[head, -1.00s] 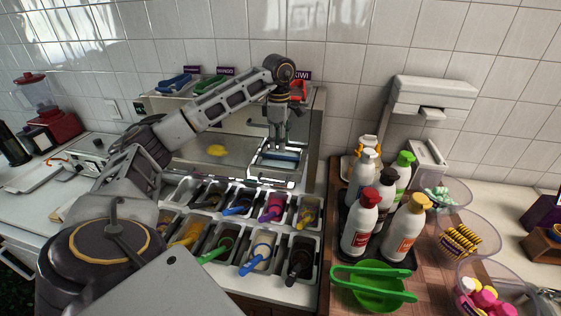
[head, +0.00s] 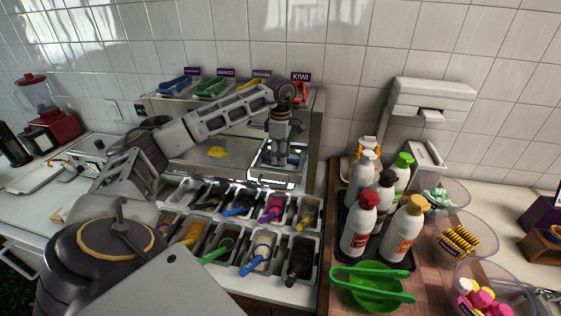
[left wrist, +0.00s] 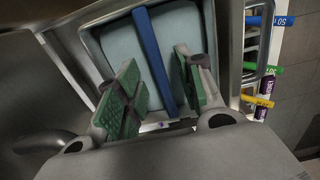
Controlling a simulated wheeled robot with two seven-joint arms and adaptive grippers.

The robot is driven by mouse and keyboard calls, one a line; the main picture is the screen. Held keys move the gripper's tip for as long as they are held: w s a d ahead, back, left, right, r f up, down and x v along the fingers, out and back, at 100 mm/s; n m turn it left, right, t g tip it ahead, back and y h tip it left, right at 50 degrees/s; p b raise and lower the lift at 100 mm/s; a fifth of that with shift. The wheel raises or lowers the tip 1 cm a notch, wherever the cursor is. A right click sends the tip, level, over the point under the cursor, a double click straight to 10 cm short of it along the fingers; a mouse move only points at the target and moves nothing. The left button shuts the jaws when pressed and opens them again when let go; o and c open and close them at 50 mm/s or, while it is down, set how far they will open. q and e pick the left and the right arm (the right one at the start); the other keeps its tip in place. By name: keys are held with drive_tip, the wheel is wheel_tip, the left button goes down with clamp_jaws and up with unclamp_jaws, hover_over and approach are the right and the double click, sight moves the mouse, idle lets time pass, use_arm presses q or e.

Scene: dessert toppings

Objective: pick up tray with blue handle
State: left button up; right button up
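The tray (head: 263,164) with the blue handle sits in the metal counter unit near the back wall. In the left wrist view it is a pale, rectangular tray (left wrist: 107,45) with a blue handle bar (left wrist: 150,50) across its middle. My left gripper (head: 281,160) is over the tray, pointing down. In the left wrist view its two green-padded fingers (left wrist: 158,90) are open, one on each side of the blue bar, with gaps visible. The gripper hides part of the handle in the head view. My right gripper is not in view.
Several topping bins (head: 236,228) with coloured scoops stand in front of the tray. Sauce bottles (head: 360,228) and a green bowl (head: 368,292) are to the right. A yellow piece (head: 217,152) lies left of the tray.

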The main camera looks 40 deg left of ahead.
use_arm(q)
drive_tip(key=shift+f, duration=0.55)
drive_tip(key=shift+c, duration=0.5)
clamp_jaws()
